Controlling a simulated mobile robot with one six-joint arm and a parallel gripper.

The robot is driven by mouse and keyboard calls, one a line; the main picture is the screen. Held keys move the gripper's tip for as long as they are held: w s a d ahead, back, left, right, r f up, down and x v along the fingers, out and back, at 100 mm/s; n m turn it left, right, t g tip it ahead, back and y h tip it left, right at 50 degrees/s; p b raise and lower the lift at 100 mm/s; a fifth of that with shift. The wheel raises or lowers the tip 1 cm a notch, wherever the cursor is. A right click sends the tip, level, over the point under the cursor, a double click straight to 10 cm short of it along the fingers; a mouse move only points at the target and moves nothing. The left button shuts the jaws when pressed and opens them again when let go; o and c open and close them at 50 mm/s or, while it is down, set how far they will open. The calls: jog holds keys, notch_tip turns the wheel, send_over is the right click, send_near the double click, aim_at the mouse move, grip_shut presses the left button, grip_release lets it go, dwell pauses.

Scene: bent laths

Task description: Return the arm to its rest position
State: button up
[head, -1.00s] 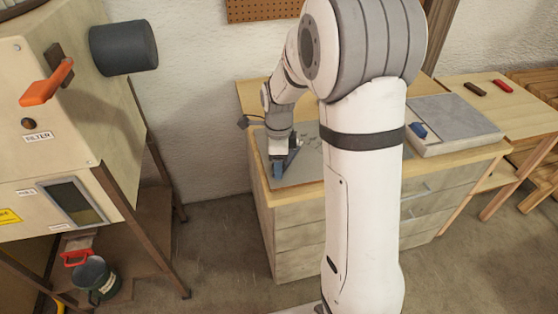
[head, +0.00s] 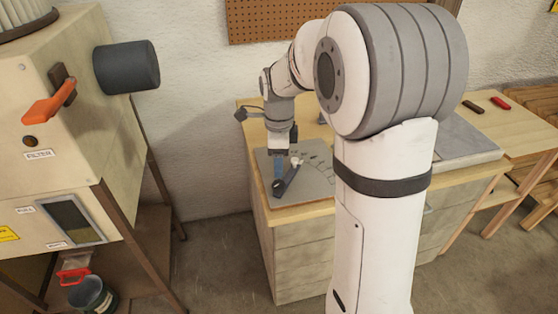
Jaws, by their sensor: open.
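My arm reaches over the wooden cabinet in the head view, bent at the elbow, with its wrist pointing down. My gripper (head: 279,176) is open, low over a grey plate (head: 313,188) on the cabinet top. A dark bar (head: 289,181) with a pale round knob lies slanted on the plate, right beside the gripper's blue fingers. I cannot tell whether the fingers touch the bar. Small dark marks curve across the plate to the right of the bar. My own arm hides part of the cabinet top.
A beige machine (head: 60,130) with an orange handle (head: 48,103) and a dark cylinder (head: 126,66) stands at left. A dark bucket (head: 92,296) sits below it. A grey tray (head: 465,142) and a side table with a red object (head: 500,103) are at right. Floor shows between machine and cabinet.

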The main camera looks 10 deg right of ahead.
jog(key=s+r+n+t, duration=0.1)
jog(key=s+r+n, duration=0.1)
jog(key=s+n, duration=0.8)
jog(key=s+r+n+t, duration=0.1)
jog(key=s+r+n, duration=0.1)
jog(key=s+n, duration=0.9)
jog(key=shift+d+t, duration=0.2)
jog(key=shift+t, duration=0.1)
jog(key=shift+s, duration=0.1)
